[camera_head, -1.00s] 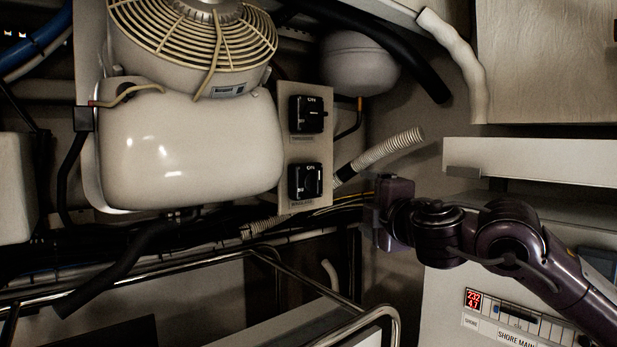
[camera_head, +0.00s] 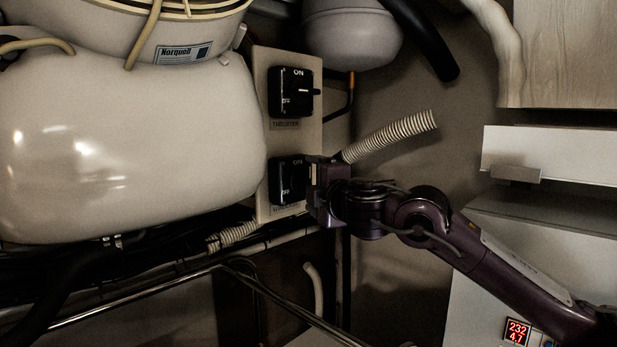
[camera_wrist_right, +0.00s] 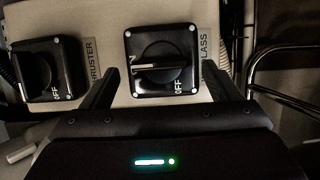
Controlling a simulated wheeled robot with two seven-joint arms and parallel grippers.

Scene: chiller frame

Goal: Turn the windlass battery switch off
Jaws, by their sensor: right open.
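The windlass battery switch (camera_head: 286,181) is the lower black square switch on the beige panel in the head view. Its ON mark is at the top and OFF at the left. My right gripper (camera_head: 314,184) is in front of its right side and hides part of the knob and label. In the right wrist view the switch (camera_wrist_right: 163,62) faces me, its knob bar lying sideways, one end at the partly covered ON mark, OFF at lower right. My right gripper (camera_wrist_right: 165,88) is open, one finger either side of the switch, knob not gripped. My left gripper is not in view.
The thruster switch (camera_head: 291,92) is just above on the same panel (camera_head: 259,130); it is at left in the wrist view (camera_wrist_right: 48,68). A ribbed hose (camera_head: 392,136) passes close right of the panel. A large cream tank (camera_head: 130,150) fills the left. A metal rail (camera_head: 140,299) runs below.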

